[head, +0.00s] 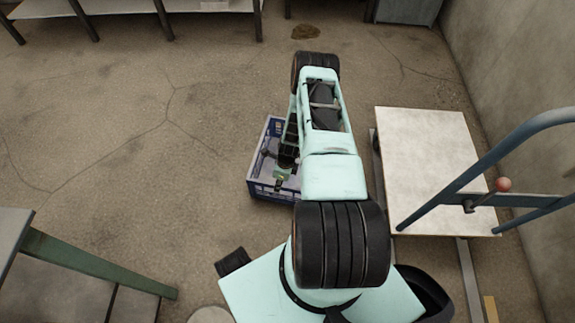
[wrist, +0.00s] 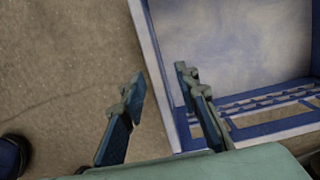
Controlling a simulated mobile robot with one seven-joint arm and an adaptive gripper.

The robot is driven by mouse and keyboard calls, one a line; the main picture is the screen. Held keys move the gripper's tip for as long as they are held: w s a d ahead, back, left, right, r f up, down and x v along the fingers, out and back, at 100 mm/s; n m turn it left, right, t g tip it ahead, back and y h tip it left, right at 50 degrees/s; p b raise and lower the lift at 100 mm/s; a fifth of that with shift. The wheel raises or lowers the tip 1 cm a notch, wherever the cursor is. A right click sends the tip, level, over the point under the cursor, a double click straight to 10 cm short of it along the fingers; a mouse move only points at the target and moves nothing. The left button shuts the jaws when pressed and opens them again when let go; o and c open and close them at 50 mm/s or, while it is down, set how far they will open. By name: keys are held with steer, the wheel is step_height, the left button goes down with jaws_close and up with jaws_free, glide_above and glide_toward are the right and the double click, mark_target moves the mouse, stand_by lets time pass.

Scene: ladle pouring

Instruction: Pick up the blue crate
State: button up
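The blue crate (head: 264,190) sits on the floor left of my arm in the head view, partly hidden under the arm. It has a pale floor inside and slotted blue walls. In the wrist view the crate (wrist: 272,127) fills the right side. My gripper (wrist: 161,80) is open, with a gap between its fingers. In that view one finger lies over the bare floor outside the crate and the other over its inside, with a side wall between them. I cannot tell how far down the fingers are or whether they touch the wall.
A flat cart (head: 425,150) with a blue handle stands right of the crate, near the wall. A green-edged table (head: 95,265) is at the lower left. A bench (head: 130,8) stands at the back. The cracked floor left of the crate is clear.

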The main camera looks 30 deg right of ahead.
steer(key=f, duration=0.2)
steer(key=f+b, duration=0.1)
steer(key=f, duration=0.1)
steer(key=a+f+b, duration=0.1)
steer(key=f, duration=0.1)
steer(key=shift+s, duration=0.1)
steer(key=shift+r, duration=0.15)
jaws_close()
steer(key=shift+d, duration=0.15)
